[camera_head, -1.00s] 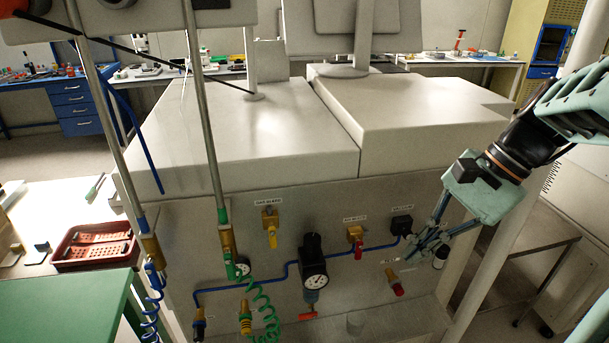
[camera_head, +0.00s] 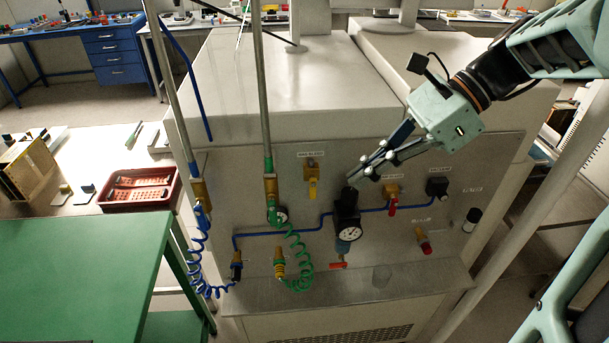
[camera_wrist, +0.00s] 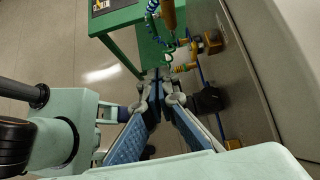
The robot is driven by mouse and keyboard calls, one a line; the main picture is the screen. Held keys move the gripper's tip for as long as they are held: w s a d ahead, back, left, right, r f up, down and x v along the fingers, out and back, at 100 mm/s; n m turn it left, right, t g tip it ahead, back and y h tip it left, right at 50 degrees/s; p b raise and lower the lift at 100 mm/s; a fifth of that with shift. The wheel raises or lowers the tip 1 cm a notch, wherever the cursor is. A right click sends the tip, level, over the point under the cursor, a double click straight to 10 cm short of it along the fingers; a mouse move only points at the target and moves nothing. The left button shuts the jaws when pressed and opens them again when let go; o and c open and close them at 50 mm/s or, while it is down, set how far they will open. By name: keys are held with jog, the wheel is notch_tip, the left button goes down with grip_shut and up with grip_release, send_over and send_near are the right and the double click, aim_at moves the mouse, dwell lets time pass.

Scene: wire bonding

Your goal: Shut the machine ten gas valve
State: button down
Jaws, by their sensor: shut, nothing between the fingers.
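A brass valve with a yellow lever (camera_head: 312,180) is on the front panel of the grey machine (camera_head: 270,225). Its lever hangs down, and the small label above it seems to begin with "GAS". A similar yellow valve shows in the wrist view (camera_wrist: 209,43). My gripper (camera_head: 357,178) is shut and empty, to the right of the yellow lever and just above the black regulator with its gauge (camera_head: 346,215). It does not touch the lever. In the wrist view the fingertips (camera_wrist: 160,85) meet beside the panel.
A blue pipe (camera_head: 285,232) crosses the panel. Coiled green (camera_head: 300,262) and blue (camera_head: 197,250) hoses hang left. A green table (camera_head: 80,265) stands at lower left.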

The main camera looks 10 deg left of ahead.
aim_at(273, 213)
jog(key=a+r+x, duration=0.2)
jog(key=x, duration=1.1)
jog(key=shift+s+p, duration=0.2)
jog(key=shift+p, duration=0.25)
jog(key=shift+w+d+f, duration=0.1)
jog(key=shift+y, duration=0.3)
